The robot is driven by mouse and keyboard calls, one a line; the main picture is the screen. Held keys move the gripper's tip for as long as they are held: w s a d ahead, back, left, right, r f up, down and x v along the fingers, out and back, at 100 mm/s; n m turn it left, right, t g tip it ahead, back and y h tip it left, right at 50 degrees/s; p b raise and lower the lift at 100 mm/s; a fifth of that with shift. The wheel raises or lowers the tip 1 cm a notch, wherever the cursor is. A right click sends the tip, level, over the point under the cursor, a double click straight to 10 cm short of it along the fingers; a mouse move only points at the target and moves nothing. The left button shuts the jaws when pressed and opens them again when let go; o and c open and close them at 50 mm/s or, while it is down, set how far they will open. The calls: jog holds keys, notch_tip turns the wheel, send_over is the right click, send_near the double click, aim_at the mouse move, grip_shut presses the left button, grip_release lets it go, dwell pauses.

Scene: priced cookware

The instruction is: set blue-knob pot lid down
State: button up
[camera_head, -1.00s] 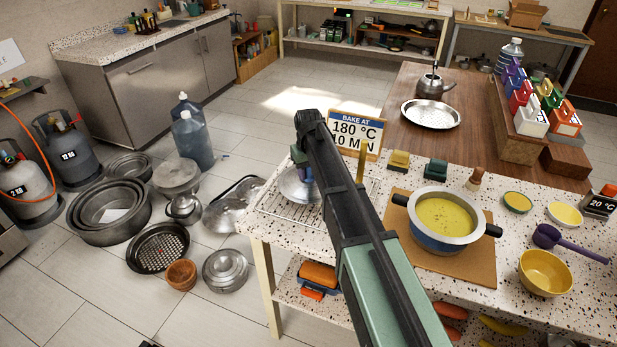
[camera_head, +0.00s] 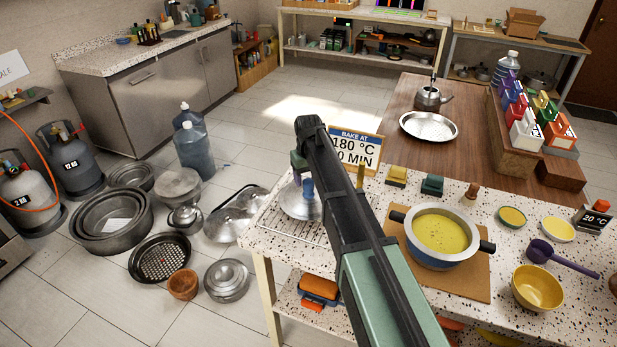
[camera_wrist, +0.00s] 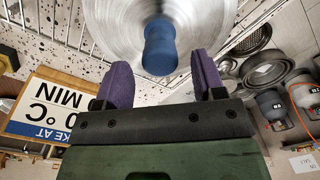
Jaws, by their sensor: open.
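The pot lid (camera_head: 299,203) is silver with a blue knob (camera_head: 308,188). It lies on the wire rack (camera_head: 284,226) at the left end of the speckled counter. In the wrist view the lid (camera_wrist: 112,28) is at the top, with its blue knob (camera_wrist: 160,48) between and just beyond the purple fingertips. My gripper (camera_wrist: 162,82) is open, with a finger to each side of the knob and a gap on both sides. In the head view my dark arm hides part of the rack and most of the gripper.
A pot of yellow soup (camera_head: 440,236) stands on a brown board (camera_head: 470,283) right of my arm. The "BAKE AT" sign (camera_head: 355,152) stands close behind the gripper. Pans and lids (camera_head: 227,280) lie on the floor left of the counter.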

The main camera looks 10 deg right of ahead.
notch_tip(320, 180, up, 8)
jog(key=p, duration=0.6)
jog(key=s+m, duration=0.2)
jog(key=s, duration=2.6)
jog(key=shift+d+f, duration=0.15)
jog(key=shift+f, duration=0.05)
jog(key=shift+s, duration=0.1)
